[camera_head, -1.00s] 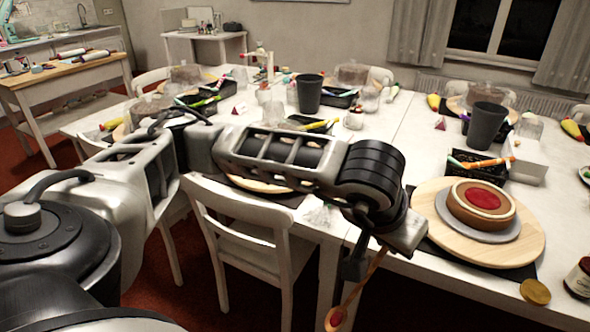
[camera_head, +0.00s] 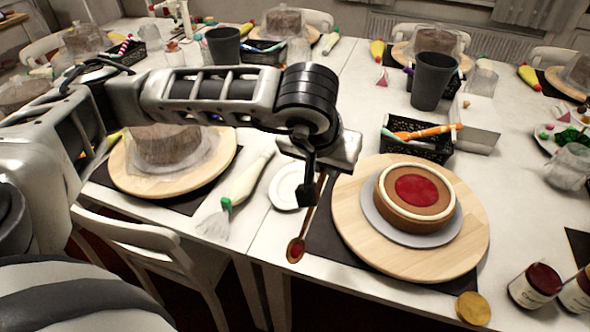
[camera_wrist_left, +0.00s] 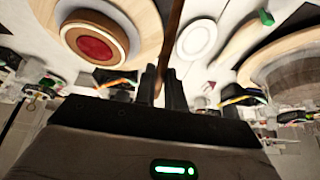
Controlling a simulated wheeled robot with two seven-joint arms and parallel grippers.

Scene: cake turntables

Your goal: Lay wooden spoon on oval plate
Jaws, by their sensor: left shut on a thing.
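The wooden spoon (camera_head: 296,249) hangs from my left gripper (camera_head: 309,192) in the head view, its reddish bowl down over the table's front edge. The gripper is shut on its handle, which also runs up between the fingers (camera_wrist_left: 166,74) in the left wrist view (camera_wrist_left: 173,38). A small white plate (camera_head: 284,188), likely the oval plate, lies on the table just left of the gripper, partly hidden by it in the head view. The plate shows whole and empty in the left wrist view (camera_wrist_left: 197,39). My right gripper is out of view.
A round wooden board (camera_head: 350,222) with a red-topped cake (camera_head: 416,192) stands right of the gripper. A piping bag (camera_head: 246,180) lies left of the plate, beside another board (camera_head: 125,170) with a covered cake. A dark cup (camera_head: 432,80) and a black basket (camera_head: 418,148) stand behind.

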